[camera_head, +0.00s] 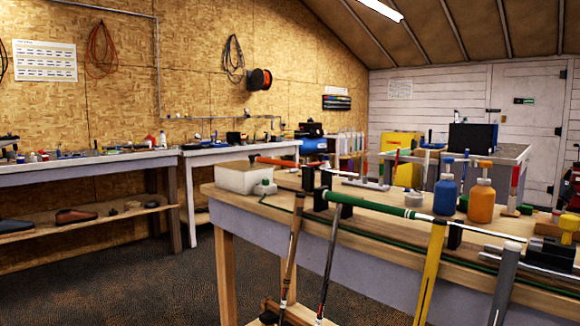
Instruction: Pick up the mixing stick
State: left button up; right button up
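I cannot pick out the mixing stick for certain. A thin upright piece with a red upper part (516,182) stands at the right of the near workbench (330,226), beside the orange bottle (481,204). Slim upright sticks (391,168) with coloured ends stand farther back on the same bench. I cannot tell whether any of these is the mixing stick. Neither of my grippers shows in this view.
A club with a green grip (368,203) lies across black supports on the bench. A blue bottle (445,196) stands near the orange one. A white box (243,178) sits at the bench's left end. Clubs and a yellow bar (429,275) stand along the front. The floor at left is clear.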

aim_at(516, 169)
jog(key=k+l, duration=0.1)
jog(key=k, duration=0.55)
jog(key=k+l, duration=0.2)
jog(key=l, duration=0.2)
jog(key=k+l+u, duration=0.1)
jog(key=l, duration=0.25)
jog(key=k+l, duration=0.25)
jog(key=l, duration=0.15)
jog(key=k+l+u, duration=0.15)
jog(key=l, duration=0.2)
jog(key=l+u, duration=0.2)
jog(key=l, duration=1.9)
jog(key=i+l, duration=0.2)
jog(key=l, duration=0.2)
jog(key=i+l, duration=0.25)
jog(key=l, duration=0.15)
jog(key=i+l, duration=0.2)
jog(key=l, duration=0.15)
